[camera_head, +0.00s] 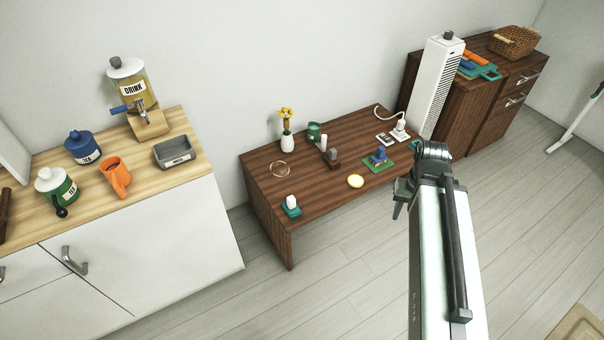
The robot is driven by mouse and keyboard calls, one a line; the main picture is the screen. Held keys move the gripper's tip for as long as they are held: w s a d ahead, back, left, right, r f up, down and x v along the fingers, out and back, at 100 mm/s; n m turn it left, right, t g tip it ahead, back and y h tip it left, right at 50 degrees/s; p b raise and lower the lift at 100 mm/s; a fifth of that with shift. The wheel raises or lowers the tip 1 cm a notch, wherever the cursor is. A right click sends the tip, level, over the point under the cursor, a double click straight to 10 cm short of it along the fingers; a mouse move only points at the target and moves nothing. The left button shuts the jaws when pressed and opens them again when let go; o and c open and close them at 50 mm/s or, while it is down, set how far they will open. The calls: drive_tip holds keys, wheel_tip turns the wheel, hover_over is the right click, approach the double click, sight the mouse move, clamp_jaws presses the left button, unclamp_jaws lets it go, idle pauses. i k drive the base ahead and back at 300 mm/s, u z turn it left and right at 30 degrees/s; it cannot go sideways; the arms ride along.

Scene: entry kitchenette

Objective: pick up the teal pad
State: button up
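A small teal pad-like piece (291,211) lies at the front left of the low brown wooden table (325,185), with a white rounded object (291,201) on it. Another small teal patch (415,145) shows at the table's right end, partly hidden behind my arm. I cannot tell which of the two is the teal pad. My gripper (399,207) hangs at the end of my arm, in front of the table's right end and apart from the first teal piece. Its dark fingers are seen from behind and overlap, so their opening is unclear.
A white tower heater (437,85) stands behind. Floor in front is clear.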

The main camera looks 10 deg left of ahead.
sight(289, 206)
drive_tip(key=i, duration=0.8)
drive_tip(key=u, duration=2.85)
drive_tip(key=i, duration=0.5)
drive_tip(key=z, duration=0.2)
